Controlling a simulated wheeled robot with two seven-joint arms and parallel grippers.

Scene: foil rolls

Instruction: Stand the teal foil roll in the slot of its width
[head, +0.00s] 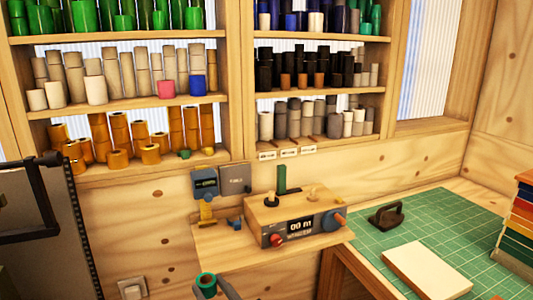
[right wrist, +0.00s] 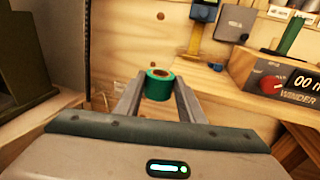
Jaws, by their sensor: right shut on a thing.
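The teal foil roll (head: 206,280) is at the bottom of the head view, with a brown core showing in its top end. My right gripper (head: 213,286) is shut on it. In the right wrist view the roll (right wrist: 159,88) is upright between the two grey fingers of the gripper (right wrist: 159,92). It is held in front of the wooden bench ledge, below the shelves. Three white labels (head: 289,153) sit on the front edge of the right shelf bay; their text is too small to read. I cannot make out the slots clearly. My left gripper is not in view.
A winder box (head: 298,229) with a display and red and blue knobs stands on the ledge. Shelves (head: 150,98) full of rolls fill the back wall. A green cutting mat (head: 440,226) lies at right, with a dark-handled tool (head: 386,216) and a pale block (head: 428,271).

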